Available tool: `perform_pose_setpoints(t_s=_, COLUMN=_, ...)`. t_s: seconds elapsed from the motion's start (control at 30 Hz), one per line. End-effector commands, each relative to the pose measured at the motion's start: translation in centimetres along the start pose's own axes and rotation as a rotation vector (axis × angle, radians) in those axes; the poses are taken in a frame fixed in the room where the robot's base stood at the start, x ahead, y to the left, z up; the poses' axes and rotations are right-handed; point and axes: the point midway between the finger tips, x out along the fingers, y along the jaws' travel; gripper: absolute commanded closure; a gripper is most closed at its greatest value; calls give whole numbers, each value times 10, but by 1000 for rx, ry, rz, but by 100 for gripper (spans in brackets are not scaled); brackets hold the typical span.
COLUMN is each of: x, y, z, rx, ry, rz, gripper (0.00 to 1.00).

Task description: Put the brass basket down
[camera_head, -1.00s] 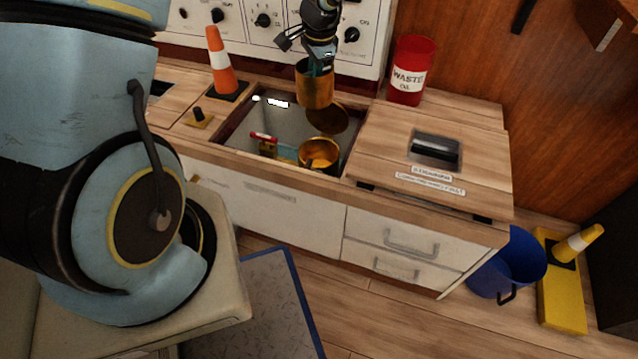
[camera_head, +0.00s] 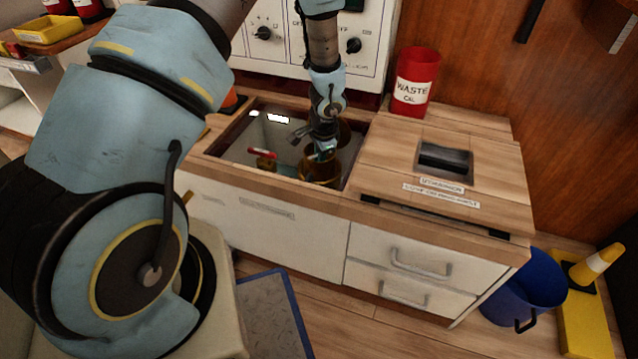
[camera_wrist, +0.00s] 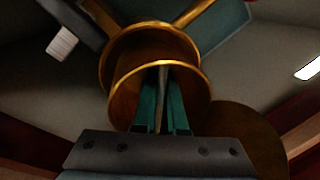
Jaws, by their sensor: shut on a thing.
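My gripper (camera_head: 325,150) is down inside the recessed well in the counter. In the wrist view, its teal fingers (camera_wrist: 162,105) are shut on the brass basket (camera_wrist: 190,85), close together within its round rim. Directly beyond the basket, a second brass ring (camera_wrist: 112,45) with arms spreading outward shows, overlapping it in view. In the head view, brass (camera_head: 320,178) shows just below the fingers, low in the well; basket and ring cannot be told apart there. Whether the basket touches or rests in the ring is unclear.
The well's wooden rim (camera_head: 240,172) surrounds the gripper. A red-handled item (camera_head: 262,154) lies in the well to the left. A dark brown disc (camera_wrist: 245,140) is beside the basket.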

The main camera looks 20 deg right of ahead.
Motion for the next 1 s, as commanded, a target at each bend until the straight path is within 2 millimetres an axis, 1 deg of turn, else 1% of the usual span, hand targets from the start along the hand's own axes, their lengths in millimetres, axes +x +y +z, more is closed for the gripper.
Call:
perform_pose_setpoints(t_s=0.03, x=12, y=2, z=0, rx=2, ry=0, rz=-1, gripper=100)
perform_pose_setpoints(t_s=0.1, x=20, y=4, z=-1, rx=1, ry=1, rz=-1, gripper=100)
perform_pose_setpoints(t_s=0.27, x=27, y=5, z=0, rx=0, ry=1, rz=-1, gripper=100)
perform_pose_setpoints(t_s=0.33, x=33, y=6, z=0, rx=0, ry=0, rz=-1, gripper=100)
perform_pose_setpoints(t_s=0.53, x=63, y=12, z=0, rx=1, ry=0, rz=-1, gripper=100)
perform_pose_setpoints(t_s=0.6, x=66, y=12, z=0, rx=0, ry=1, rz=-1, gripper=100)
perform_pose_setpoints(t_s=0.83, x=66, y=12, z=-1, rx=-1, ry=2, rz=-1, gripper=100)
perform_pose_setpoints(t_s=0.97, x=70, y=13, z=0, rx=-1, ry=1, rz=-1, gripper=100)
perform_pose_setpoints(t_s=1.0, x=68, y=13, z=0, rx=-1, ry=1, rz=0, gripper=86)
